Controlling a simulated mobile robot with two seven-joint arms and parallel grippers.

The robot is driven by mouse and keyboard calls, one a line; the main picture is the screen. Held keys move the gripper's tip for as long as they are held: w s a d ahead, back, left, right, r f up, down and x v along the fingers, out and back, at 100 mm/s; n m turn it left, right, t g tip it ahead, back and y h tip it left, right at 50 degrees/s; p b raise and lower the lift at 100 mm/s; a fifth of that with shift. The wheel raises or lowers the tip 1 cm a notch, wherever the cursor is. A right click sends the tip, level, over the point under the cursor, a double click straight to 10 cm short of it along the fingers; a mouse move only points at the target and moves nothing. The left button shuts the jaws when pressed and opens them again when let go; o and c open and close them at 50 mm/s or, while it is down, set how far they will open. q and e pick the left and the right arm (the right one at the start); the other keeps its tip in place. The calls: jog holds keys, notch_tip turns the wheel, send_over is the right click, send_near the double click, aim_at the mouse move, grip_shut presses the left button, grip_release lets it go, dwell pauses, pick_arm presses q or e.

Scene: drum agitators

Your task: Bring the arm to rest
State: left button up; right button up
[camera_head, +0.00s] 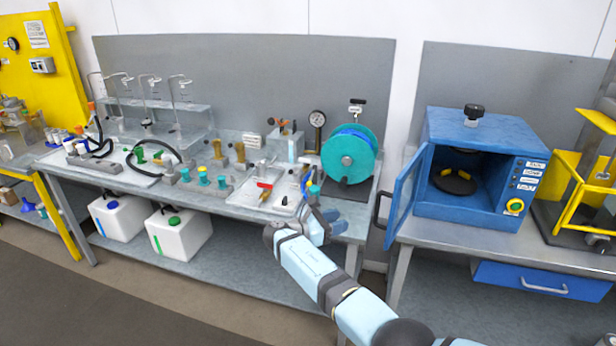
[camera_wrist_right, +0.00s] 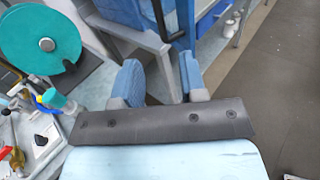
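My right arm comes in from the lower right of the head view, and its gripper (camera_head: 322,212) is near the front right corner of the left workbench. It partly covers that edge of the bench. In the right wrist view the two blue fingers of this gripper (camera_wrist_right: 160,82) stand apart with nothing held between them. My left gripper is not in view in either picture.
The left workbench (camera_head: 230,207) carries valves, hoses and a teal reel (camera_head: 349,155), which also shows in the wrist view (camera_wrist_right: 40,42). Right of it a blue oven (camera_head: 478,137) has its door (camera_head: 405,190) open. White canisters (camera_head: 180,232) stand below. Floor in front is clear.

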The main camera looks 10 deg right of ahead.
jog(key=s+d+f+m+t+y, duration=0.1)
jog(key=s+f+y, duration=0.35)
jog(key=f, duration=0.55)
jog(key=s+f+m+y, duration=0.1)
jog(key=s+f+y, duration=0.2)
jog(key=s+f, duration=0.55)
jog(key=s+f+m+t+y, duration=0.1)
jog(key=s+f+m+y, duration=0.35)
jog(key=s+f, duration=0.5)
jog(key=s+r+m+t+y, duration=0.2)
jog(key=s+r+m+y, duration=0.2)
jog(key=s, duration=0.6)
jog(key=s+r+m+t+y, duration=0.2)
jog(key=s+m, duration=0.5)
jog(key=s, duration=0.4)
jog(key=shift+r+y, duration=0.85)
jog(key=shift+y, duration=0.15)
jog(key=shift+s, duration=0.15)
